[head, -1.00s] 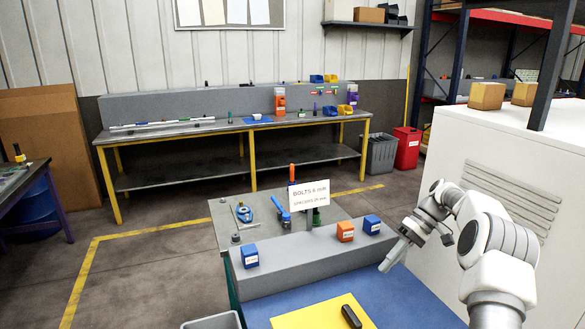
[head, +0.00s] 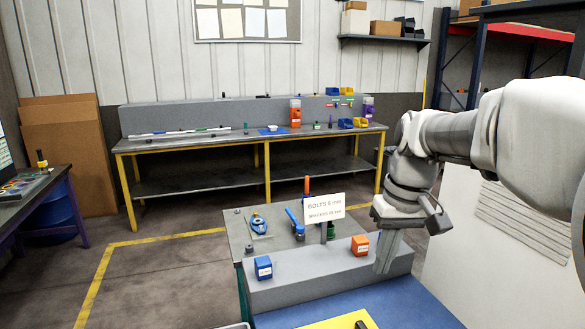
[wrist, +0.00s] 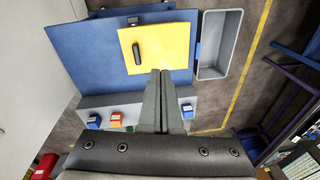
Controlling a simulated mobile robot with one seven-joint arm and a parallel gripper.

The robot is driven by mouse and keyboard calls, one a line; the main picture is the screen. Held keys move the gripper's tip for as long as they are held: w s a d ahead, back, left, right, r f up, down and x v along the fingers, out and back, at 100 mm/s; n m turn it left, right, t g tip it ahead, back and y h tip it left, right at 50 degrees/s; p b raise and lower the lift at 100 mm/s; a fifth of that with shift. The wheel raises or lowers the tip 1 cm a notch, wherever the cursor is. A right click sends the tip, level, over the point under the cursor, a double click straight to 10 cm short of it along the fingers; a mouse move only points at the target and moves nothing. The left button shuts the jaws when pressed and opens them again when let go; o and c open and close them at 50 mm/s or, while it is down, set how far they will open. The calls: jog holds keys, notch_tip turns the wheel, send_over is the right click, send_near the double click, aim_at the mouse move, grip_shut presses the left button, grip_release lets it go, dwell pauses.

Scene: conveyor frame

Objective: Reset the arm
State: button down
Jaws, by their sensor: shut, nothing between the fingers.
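My arm comes in from the right in the head view. My gripper (head: 386,254) points down in front of the right part of the grey ledge, with its fingers together and empty. In the wrist view the shut fingers (wrist: 161,90) reach toward the yellow sheet (wrist: 172,52), which lies on the blue table top (wrist: 80,55). A dark oblong object (wrist: 137,53) lies on the sheet, apart from the fingers.
Blue bin (head: 264,267) and orange bin (head: 360,245) stand on the grey ledge (head: 310,283); another blue bin (wrist: 93,121) shows in the wrist view. A sign (head: 325,210) stands behind the ledge. A grey tray (wrist: 214,45) sits beside the blue top. A white cabinet (head: 490,270) stands right.

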jog(key=s+a+f+m+t+h, duration=0.1)
jog(key=s+t, duration=0.3)
jog(key=s, duration=1.2)
jog(key=shift+s+a+f+m+t, duration=0.3)
jog(key=shift+s+a+f, duration=0.05)
jog(key=shift+f, duration=0.2)
